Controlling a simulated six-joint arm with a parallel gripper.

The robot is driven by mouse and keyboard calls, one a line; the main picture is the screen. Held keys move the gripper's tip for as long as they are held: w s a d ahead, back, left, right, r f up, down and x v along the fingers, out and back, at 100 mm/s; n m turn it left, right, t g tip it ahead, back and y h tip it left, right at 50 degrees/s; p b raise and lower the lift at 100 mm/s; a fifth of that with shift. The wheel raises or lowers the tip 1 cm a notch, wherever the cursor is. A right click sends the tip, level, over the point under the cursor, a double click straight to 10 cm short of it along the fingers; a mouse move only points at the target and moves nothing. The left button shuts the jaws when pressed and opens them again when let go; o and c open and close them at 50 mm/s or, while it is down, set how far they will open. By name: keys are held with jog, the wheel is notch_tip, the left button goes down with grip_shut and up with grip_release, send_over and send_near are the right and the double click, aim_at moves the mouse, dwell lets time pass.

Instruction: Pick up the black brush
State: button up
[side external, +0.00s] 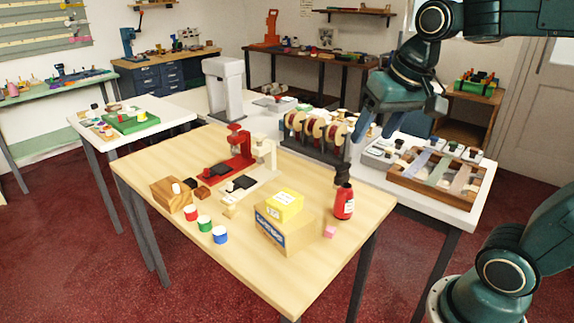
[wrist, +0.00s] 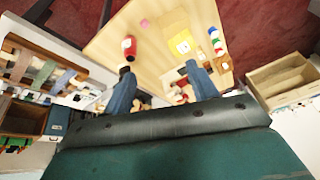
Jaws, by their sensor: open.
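My gripper (side external: 376,125) is open and empty, high over the right back part of the wooden table in the side view. Its two blue fingers also show apart in the wrist view (wrist: 160,71). A red bottle (side external: 343,203) with a white label stands near the table's right edge, also in the wrist view (wrist: 129,47). A black upright piece (side external: 342,171) rises from its top; I cannot tell whether it is the black brush or a cap. My gripper is above and behind it, apart from it. No other brush is clear.
A cardboard box (side external: 284,236) with a yellow box (side external: 285,205) on top stands left of the bottle. The table's front right is mostly clear.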

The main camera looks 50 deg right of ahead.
jog(key=w+d+m+g, duration=0.1)
jog(key=w+d+m, duration=0.4)
jog(key=w, duration=0.4)
jog(key=m+g, duration=0.3)
jog(key=m, duration=0.8)
send_over(344, 164)
notch_tip(344, 164, down, 17)
jog(key=shift+w+d+y, duration=0.15)
jog(key=shift+y, duration=0.15)
jog(key=shift+f, duration=0.1)
jog(key=shift+f, duration=4.2)
jog(key=shift+f, duration=2.55)
